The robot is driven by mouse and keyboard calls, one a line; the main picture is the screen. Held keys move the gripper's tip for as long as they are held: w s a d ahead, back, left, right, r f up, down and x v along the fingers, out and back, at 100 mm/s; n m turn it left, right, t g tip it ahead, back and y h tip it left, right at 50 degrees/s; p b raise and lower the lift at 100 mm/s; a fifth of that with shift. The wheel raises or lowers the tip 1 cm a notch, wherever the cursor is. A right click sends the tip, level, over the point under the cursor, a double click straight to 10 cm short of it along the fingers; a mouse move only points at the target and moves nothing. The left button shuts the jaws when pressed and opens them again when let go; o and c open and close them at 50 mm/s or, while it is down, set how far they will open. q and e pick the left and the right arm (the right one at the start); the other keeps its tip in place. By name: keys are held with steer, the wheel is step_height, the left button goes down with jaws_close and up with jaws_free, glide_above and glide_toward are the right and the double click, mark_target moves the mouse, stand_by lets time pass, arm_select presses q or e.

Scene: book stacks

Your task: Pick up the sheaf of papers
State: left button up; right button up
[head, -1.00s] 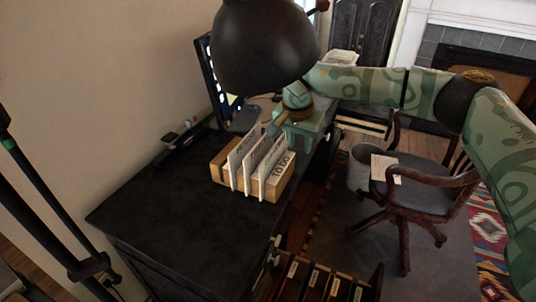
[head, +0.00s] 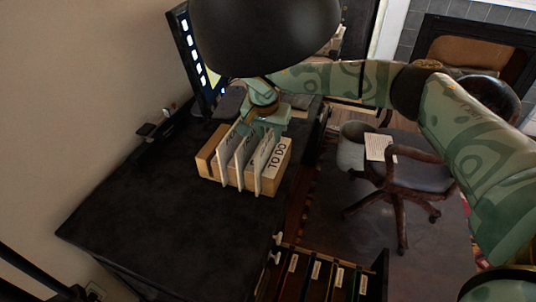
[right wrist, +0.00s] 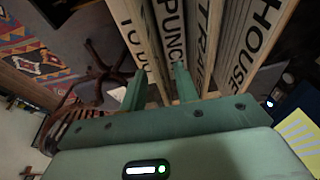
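A wooden sorter (head: 205,163) stands on the dark desk, with several upright white labelled sheaves or cards in it; the front one reads "TO DO" (head: 271,160). A separate white printed sheaf of papers (head: 380,148) lies on the chair seat. My right gripper (head: 262,122) is at the sorter's far edge, pointing down at it. In the right wrist view its two fingers (right wrist: 160,88) are apart, close to the "TO DO" (right wrist: 133,32) and "PUNCH" (right wrist: 172,35) cards. Whether they touch a card cannot be told. My left gripper is not in view.
A black monitor (head: 190,65) stands behind the sorter on the desk (head: 150,225). The near desk top is clear. A swivel chair (head: 415,177) and a grey bin (head: 351,150) stand right of it. An open drawer of files (head: 320,272) juts out in front.

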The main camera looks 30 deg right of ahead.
mark_target(270, 142)
steer(key=b+x, duration=0.1)
steer(key=x, duration=0.3)
steer(key=shift+a, duration=0.1)
steer(key=shift+r, duration=0.1)
steer(key=shift+s+r, duration=0.1)
steer(key=shift+s, duration=0.05)
steer(key=shift+f, duration=0.3)
jaws_close()
